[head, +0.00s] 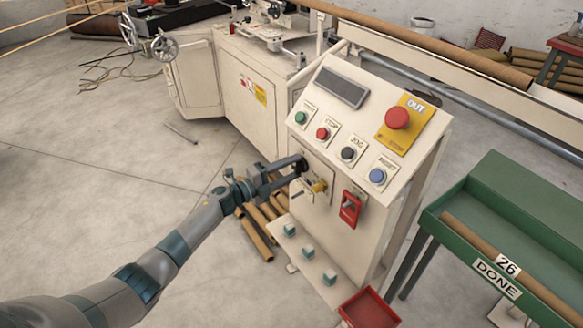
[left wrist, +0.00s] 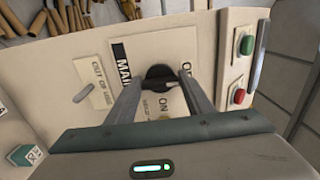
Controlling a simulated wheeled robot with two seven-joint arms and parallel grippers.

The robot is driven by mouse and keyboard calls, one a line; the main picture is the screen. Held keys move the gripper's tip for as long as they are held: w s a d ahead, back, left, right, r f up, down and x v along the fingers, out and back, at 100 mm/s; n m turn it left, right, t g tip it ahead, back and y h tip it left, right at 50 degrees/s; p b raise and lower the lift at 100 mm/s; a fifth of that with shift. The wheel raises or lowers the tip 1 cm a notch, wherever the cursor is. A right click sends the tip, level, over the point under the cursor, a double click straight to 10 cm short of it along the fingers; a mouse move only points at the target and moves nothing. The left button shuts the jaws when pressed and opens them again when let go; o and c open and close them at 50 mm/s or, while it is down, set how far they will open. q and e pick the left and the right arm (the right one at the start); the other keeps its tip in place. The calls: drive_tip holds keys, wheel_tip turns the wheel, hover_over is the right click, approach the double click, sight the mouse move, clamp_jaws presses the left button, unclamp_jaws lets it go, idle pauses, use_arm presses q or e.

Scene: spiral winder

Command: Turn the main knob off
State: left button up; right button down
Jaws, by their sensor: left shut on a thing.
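The main knob (left wrist: 160,76) is black and round and sits on a white plate (left wrist: 122,62) marked MAIN, on the front of the cream control cabinet (head: 328,135). In the head view the knob (head: 302,163) is partly hidden by my gripper. My left gripper (head: 295,168) reaches it from the left. In the left wrist view the left gripper (left wrist: 158,84) has one finger on each side of the knob and is shut on it. ON shows on the plate below the knob; the other lettering is partly covered. I cannot tell the knob's exact angle. My right gripper is not in view.
Above are coloured push buttons and a red OUT button (head: 397,117). A yellow part (head: 319,186) and a red switch (head: 350,208) sit close right of the knob. Cardboard tubes (head: 256,238) lie on the floor below. A green DONE table (head: 510,215) stands at right.

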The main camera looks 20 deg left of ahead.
use_arm(q)
drive_tip(key=shift+a, duration=0.1)
drive_tip(key=o, duration=1.1)
drive_tip(key=shift+c, duration=0.2)
drive_tip(key=b+v, duration=0.2)
drive_tip(key=v, duration=1.5)
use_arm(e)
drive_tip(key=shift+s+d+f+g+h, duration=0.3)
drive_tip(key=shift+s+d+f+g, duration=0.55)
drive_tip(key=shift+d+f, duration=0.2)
use_arm(q)
drive_tip(key=shift+s+a+f, duration=0.1)
drive_tip(key=shift+s+a, duration=0.05)
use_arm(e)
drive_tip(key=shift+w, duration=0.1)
